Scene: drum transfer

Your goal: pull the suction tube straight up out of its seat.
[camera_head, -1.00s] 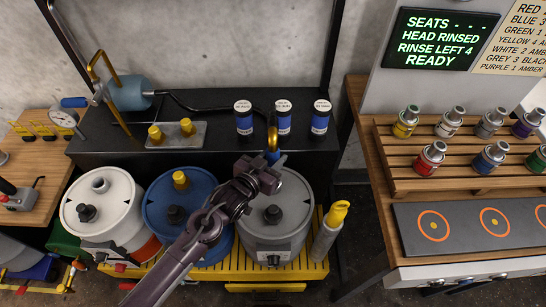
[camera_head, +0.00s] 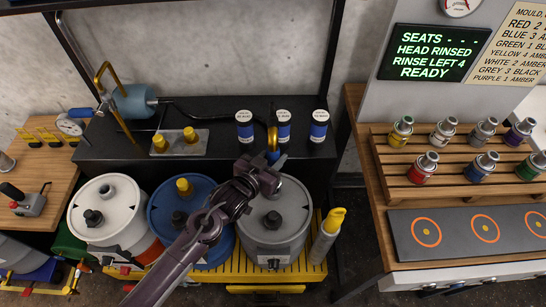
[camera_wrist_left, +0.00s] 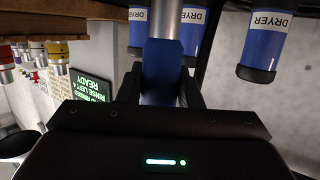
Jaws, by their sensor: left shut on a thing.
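The suction tube (camera_head: 273,140) shows its gold bent top above the grey drum. A blue grip part (camera_head: 281,159) sits just below it. My left gripper (camera_head: 270,168) is shut on this blue part. In the left wrist view the blue part (camera_wrist_left: 161,68) lies between the fingers, with a bright metal tube (camera_wrist_left: 165,18) beyond it. The grey drum (camera_head: 270,240) stands below, its lid partly hidden by my gripper and arm. The tube's lower end and its seat are hidden, so I cannot tell how deep it sits. My right gripper is not in view.
A blue drum (camera_head: 213,245) and a white drum (camera_head: 118,228) stand left of the grey one on a yellow slatted platform (camera_head: 240,277). Dryer canisters (camera_head: 319,128) stand on the black bench behind. A yellow-topped cylinder (camera_head: 323,245) stands close on the right.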

